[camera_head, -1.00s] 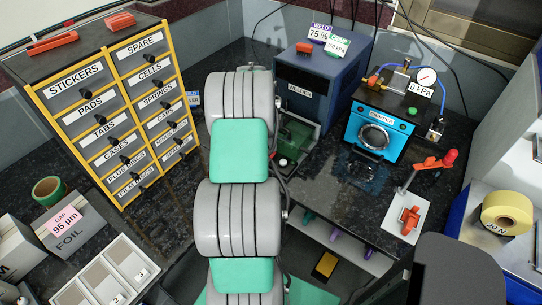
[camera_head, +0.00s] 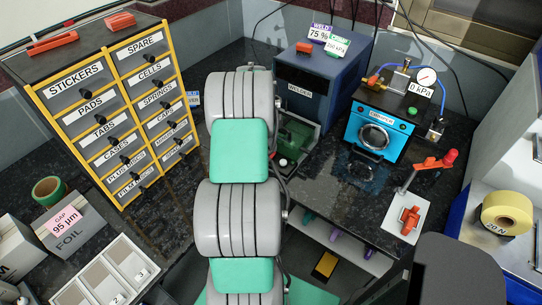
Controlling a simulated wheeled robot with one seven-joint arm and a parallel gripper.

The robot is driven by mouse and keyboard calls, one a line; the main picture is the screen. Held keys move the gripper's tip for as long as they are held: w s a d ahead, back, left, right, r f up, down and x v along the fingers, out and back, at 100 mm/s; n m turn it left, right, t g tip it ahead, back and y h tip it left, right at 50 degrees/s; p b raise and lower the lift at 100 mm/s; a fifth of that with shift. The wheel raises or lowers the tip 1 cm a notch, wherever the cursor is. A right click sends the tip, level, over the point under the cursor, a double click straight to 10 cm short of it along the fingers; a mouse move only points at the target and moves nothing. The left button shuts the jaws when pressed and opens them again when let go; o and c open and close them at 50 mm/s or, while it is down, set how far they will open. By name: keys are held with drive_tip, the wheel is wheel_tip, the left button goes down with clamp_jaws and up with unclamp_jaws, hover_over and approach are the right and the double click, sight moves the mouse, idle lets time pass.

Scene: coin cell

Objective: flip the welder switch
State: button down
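The welder (camera_head: 343,87) is a dark blue box labelled WELDER at the back middle of the dark bench. A small orange-red block (camera_head: 304,48) sits on its top, beside tags reading "WELD 75 %" and another value. I cannot tell whether this block is the switch. A green fixture (camera_head: 297,135) stands at the foot of the welder's front. My grey arm with green pads rises through the middle of the view and covers the area left of the welder. My gripper is not visible; the arm hides the space behind it.
A labelled drawer cabinet (camera_head: 100,50) stands left. A blue machine (camera_head: 385,126) with a gauge reading 0 kPa stands right of the welder. A red-handled lever tool (camera_head: 411,217) is at the bench's right edge. Cables (camera_head: 376,25) hang behind the welder.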

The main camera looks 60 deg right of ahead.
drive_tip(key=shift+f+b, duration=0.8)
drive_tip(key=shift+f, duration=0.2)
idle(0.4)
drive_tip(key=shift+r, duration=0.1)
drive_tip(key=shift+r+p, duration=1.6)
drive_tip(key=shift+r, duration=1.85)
